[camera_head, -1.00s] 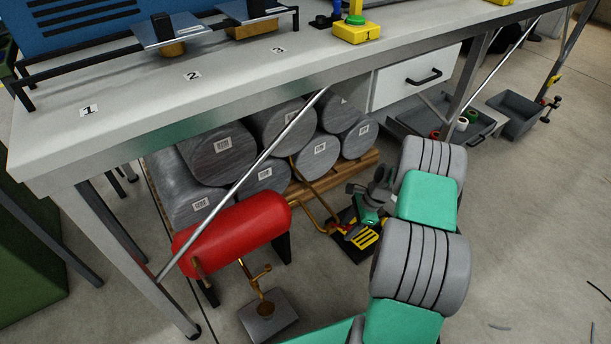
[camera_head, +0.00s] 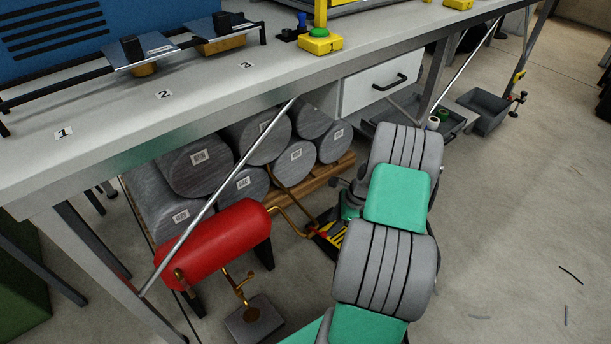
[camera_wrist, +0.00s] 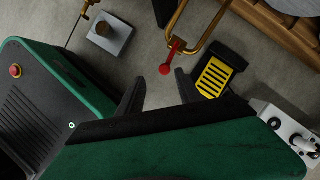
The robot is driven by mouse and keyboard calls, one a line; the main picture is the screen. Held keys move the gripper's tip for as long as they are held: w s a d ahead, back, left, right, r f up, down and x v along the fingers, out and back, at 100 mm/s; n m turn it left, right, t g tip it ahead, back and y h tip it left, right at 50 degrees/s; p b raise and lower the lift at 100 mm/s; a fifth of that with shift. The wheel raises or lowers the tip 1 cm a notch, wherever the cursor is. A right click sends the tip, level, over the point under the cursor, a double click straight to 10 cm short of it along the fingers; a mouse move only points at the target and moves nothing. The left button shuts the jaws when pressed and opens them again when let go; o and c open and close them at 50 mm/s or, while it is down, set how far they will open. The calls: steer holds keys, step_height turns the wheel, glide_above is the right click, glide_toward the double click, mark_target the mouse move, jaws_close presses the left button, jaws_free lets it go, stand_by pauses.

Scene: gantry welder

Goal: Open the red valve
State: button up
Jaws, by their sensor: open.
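The red valve is a small red lever with a round knob end (camera_wrist: 165,69), on a bent brass pipe (camera_wrist: 206,40) in the wrist view. In the head view the red valve (camera_head: 320,232) is a small spot at the pipe's end, beside my arm. My gripper (camera_wrist: 159,88) is open, its two dark fingers apart and nothing between them. The knob appears just beyond the fingertips, between them in the picture; I see no contact. In the head view my arm largely hides the gripper.
A red tank (camera_head: 214,243) stands under the workbench (camera_head: 130,150), left of my arm. Grey cylinders (camera_head: 197,160) lie stacked on a wooden pallet behind it. A black and yellow pedal-like box (camera_wrist: 214,77) sits by the valve. A diagonal metal brace (camera_head: 215,195) crosses in front. Floor at right is mostly clear.

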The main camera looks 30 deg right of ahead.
steer(key=w+a+r+n+p, duration=0.1)
steer(key=a+r+n+p, duration=0.3)
steer(key=r, duration=0.7)
steer(key=w+a+r+n+h+p, duration=0.1)
steer(key=a+r+n+p, duration=0.3)
steer(key=r, duration=0.8)
steer(key=shift+a+n+g+h+p, duration=0.3)
steer(key=shift+a+n+p, duration=0.15)
steer(key=shift+p, duration=0.25)
steer(key=shift+c, duration=0.4)
